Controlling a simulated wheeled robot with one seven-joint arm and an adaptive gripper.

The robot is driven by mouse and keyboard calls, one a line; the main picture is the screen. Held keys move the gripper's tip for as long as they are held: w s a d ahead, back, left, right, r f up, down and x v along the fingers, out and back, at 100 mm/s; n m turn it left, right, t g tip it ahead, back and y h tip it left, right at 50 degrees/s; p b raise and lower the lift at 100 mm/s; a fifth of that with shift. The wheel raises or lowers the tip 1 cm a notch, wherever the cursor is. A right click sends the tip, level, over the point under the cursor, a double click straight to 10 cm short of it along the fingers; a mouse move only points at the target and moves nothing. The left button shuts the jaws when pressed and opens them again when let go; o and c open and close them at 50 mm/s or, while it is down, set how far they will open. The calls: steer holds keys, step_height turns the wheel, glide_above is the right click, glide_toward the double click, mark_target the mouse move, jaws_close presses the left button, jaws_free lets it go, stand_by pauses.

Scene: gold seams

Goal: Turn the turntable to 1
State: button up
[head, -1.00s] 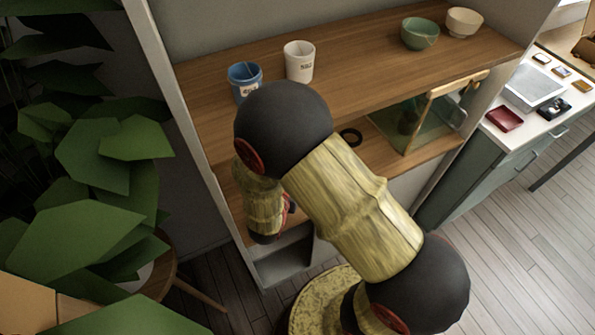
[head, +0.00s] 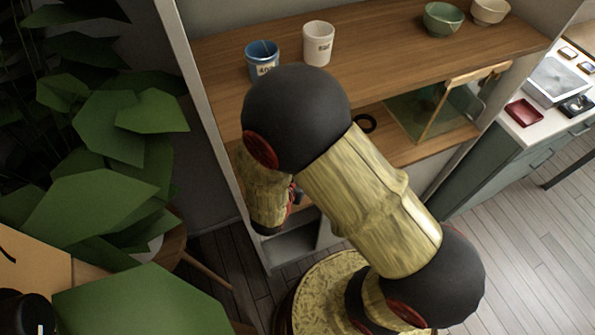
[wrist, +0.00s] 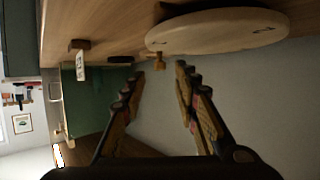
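The turntable (wrist: 215,35) is a round pale wooden disc at the top of the wrist view. Two small dark marks show on it, one toward its right and one near its left end; I cannot read them surely. A small brown peg (wrist: 159,61) shows at the disc's near left edge. My gripper (wrist: 159,75) is open and empty, its two fingers apart, with the tips just short of the peg and disc in the picture. In the head view I cannot make out the turntable; my arm covers part of the lower shelf.
A blue mug (head: 262,60), a white mug (head: 318,45) and two bowls stand on the upper shelf board (head: 390,50). A glass case with a wooden frame (head: 430,110) stands on the lower board. A leafy plant (head: 120,120) fills the left.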

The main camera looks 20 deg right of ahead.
steer(key=v, duration=0.8)
steer(key=shift+a, duration=0.1)
